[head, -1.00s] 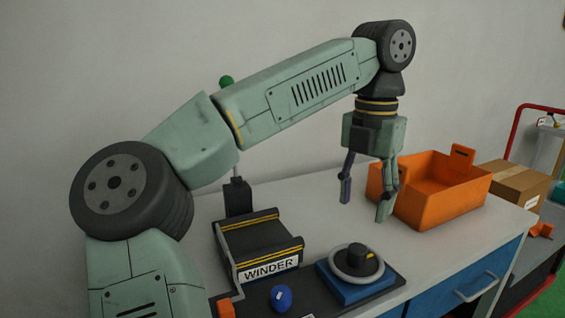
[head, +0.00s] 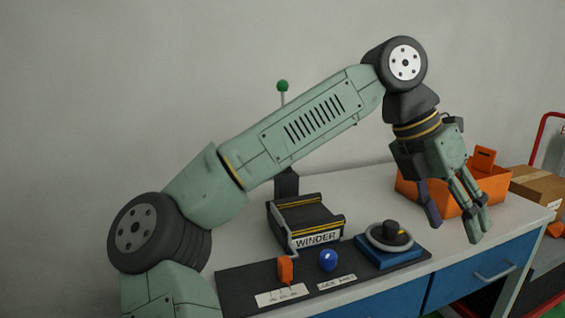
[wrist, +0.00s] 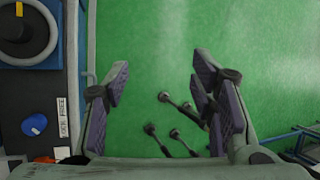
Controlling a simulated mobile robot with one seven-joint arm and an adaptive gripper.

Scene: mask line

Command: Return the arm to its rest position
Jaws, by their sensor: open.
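My gripper (head: 455,222) is at the end of my green arm, tilted and pointing down to the right in the head view. It is in front of the orange bin (head: 408,188), over the right part of the table. Its fingers are apart, with nothing between them. In the wrist view my gripper (wrist: 162,95) shows its two dark padded fingers spread over green floor (wrist: 150,40).
On the table (head: 365,185) stand the winder (head: 306,222), a blue base with a dial (head: 392,243), a blue knob (head: 328,260) and an orange handle (head: 286,270). A cardboard box (head: 540,187) is at the right. Several dark rods show on the floor in the wrist view.

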